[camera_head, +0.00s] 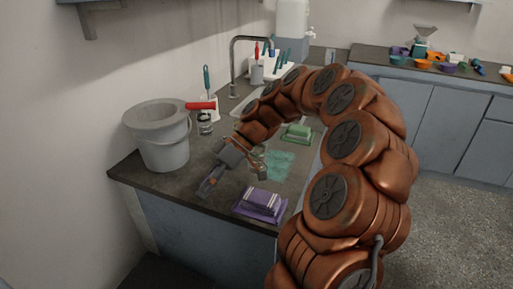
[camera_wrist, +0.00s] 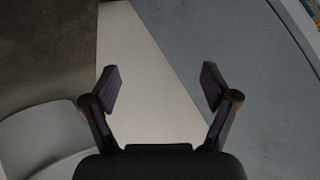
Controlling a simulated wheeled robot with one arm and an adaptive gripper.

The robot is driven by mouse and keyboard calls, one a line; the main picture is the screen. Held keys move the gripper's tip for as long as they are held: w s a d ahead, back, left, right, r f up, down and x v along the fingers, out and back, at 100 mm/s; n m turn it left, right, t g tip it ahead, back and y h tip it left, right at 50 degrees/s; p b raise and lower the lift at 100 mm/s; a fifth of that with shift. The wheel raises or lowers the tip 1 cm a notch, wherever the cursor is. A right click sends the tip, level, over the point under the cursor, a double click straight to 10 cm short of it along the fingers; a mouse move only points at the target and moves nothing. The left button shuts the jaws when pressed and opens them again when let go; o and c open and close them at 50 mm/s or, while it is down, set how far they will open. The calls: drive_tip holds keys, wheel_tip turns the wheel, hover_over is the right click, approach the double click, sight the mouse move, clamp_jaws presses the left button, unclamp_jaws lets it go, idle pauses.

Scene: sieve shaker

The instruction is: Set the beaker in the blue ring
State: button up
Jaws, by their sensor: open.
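I cannot make out a blue ring for certain in either view. My gripper (camera_head: 211,182) is over the front left of the counter, in front of the bucket and nearer the camera than the glass vessel. In the wrist view my gripper (camera_wrist: 159,78) has its two fingers spread wide with nothing between them.
A purple block on a tray (camera_head: 261,205), a green block (camera_head: 297,132) and a teal patch (camera_head: 279,164) lie rightward. A tap (camera_head: 235,62) stands behind.

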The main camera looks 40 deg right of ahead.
drive_tip(key=w+d+r+t+y+p, duration=0.1)
drive_tip(key=w+d+r+t+p, duration=0.1)
drive_tip(key=d, duration=0.4)
drive_tip(key=w+d+r+t+p, duration=0.1)
drive_tip(key=w+d+t+p, duration=0.1)
drive_tip(key=d, duration=0.4)
drive_tip(key=t+p, duration=0.4)
approach(257, 147)
drive_tip(key=a+r, duration=0.2)
drive_tip(key=a, duration=0.2)
drive_tip(key=shift+n, duration=0.4)
drive_tip(key=shift+f+p+x, duration=0.2)
drive_tip(key=shift+p+x, duration=0.25)
drive_tip(key=shift+x, duration=0.75)
drive_tip(key=shift+f+p+x, duration=0.25)
drive_tip(key=shift+p+x, duration=0.2)
drive_tip(key=shift+x, duration=0.75)
drive_tip(key=shift+f+p+x, duration=0.2)
drive_tip(key=shift+p+x, duration=0.25)
drive_tip(key=shift+x, duration=0.75)
drive_tip(key=shift+s+d, duration=0.2)
drive_tip(key=shift+c, duration=0.4)
drive_tip(key=c, duration=1.3)
wheel_tip(257, 147, up, 10)
drive_tip(key=shift+b, duration=1.2)
